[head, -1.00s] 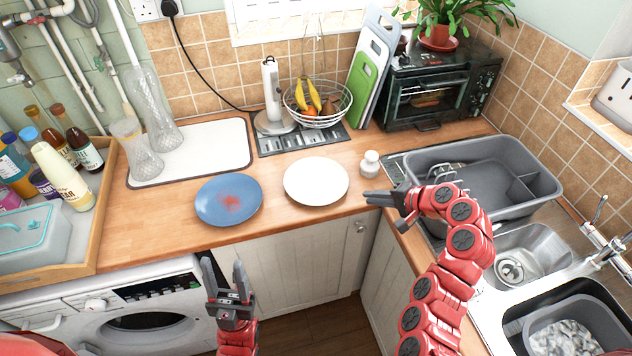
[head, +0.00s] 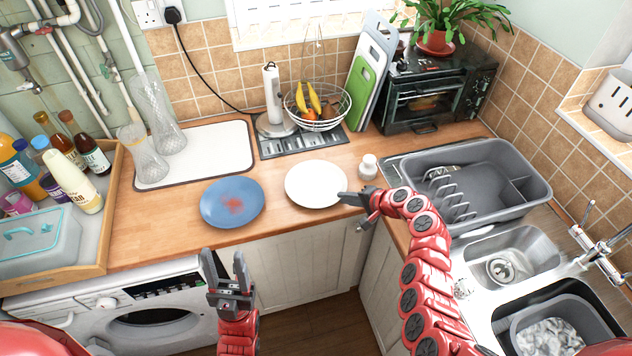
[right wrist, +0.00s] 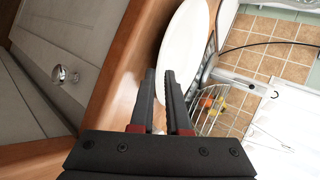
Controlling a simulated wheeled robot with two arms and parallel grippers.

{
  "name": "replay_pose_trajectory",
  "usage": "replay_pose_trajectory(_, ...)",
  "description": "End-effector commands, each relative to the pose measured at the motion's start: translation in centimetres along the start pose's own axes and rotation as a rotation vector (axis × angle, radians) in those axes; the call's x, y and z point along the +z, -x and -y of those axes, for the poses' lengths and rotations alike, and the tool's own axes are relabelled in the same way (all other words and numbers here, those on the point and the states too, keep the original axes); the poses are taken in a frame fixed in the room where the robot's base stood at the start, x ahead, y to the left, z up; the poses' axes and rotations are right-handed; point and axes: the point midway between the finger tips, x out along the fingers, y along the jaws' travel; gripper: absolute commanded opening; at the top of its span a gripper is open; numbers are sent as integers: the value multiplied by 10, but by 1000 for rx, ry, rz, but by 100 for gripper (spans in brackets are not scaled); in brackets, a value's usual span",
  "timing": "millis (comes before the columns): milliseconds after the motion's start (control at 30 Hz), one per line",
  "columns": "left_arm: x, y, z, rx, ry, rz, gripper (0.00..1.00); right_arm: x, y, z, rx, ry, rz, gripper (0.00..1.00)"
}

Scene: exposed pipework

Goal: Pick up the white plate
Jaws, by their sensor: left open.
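The white plate (head: 314,182) lies on the wooden counter, right of a blue plate with a red mark. In the right wrist view the white plate (right wrist: 183,45) is just beyond the fingertips. My right gripper (head: 343,198) is at the plate's right front edge, with a gap between its fingers (right wrist: 160,85). Whether it touches the rim is unclear; it does not hold the plate. My left gripper (head: 225,262) is open and empty, in front of the counter and below the blue plate.
The blue plate (head: 232,202) is close on the left. A small white shaker (head: 368,167) stands right of the white plate. A fruit basket (head: 318,105) is behind it. A grey dish tub (head: 490,185) and sinks are at the right. Bare counter shows at the left front.

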Motion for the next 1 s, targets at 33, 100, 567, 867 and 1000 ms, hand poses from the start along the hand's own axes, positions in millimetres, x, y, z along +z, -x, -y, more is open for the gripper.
replay_pose_trajectory(33, 0, -2, 0, 0, 0, 0, 50, 2, -4, 0, 3, -2, 5, 14)
replay_pose_trajectory(100, -1, -4, 0, 0, 0, 0, 50, 1, -8, 0, 2, -2, 1, 14)
replay_pose_trajectory(567, -1, -4, 0, 0, 0, 0, 50, 1, -15, -2, 3, -2, 0, 5)
replay_pose_trajectory(867, -1, -4, 0, 0, 0, 0, 50, 1, -15, -2, 4, -2, 0, 0)
replay_pose_trajectory(1000, -1, -4, 0, 0, 0, 0, 50, 1, -15, -2, 4, -2, 0, 0)
